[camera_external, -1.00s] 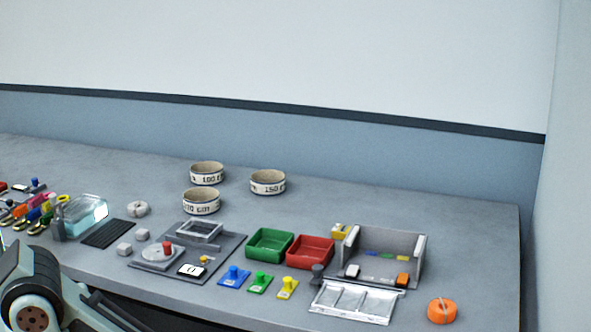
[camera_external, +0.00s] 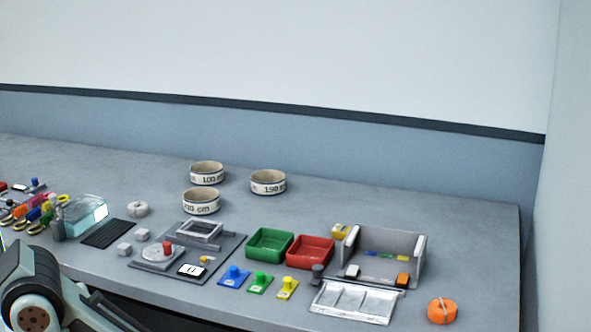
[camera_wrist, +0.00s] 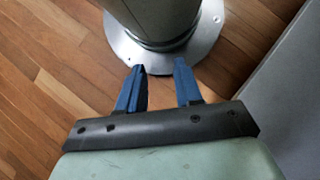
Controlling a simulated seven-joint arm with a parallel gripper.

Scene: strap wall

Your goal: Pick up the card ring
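Three short cream rings with dark lettering stand on the grey table in the external view. The back left ring (camera_external: 206,178) reads about "100". The back right ring (camera_external: 268,187) reads about "150". The front ring (camera_external: 201,207) reads something like "10 gsm", its first digit unclear. I cannot tell from the pictures which one is the card ring. My gripper (camera_wrist: 160,66) shows in the wrist view with its two blue fingers apart and nothing between them. It points down over the wooden floor beside my base, away from the rings. The external view does not show the fingers.
A green tray (camera_external: 269,260), a red tray (camera_external: 310,266) and a grey open box (camera_external: 418,264) stand right of the rings. A grey panel (camera_external: 228,250) with a frame and knob lies in front. The table behind the rings is clear.

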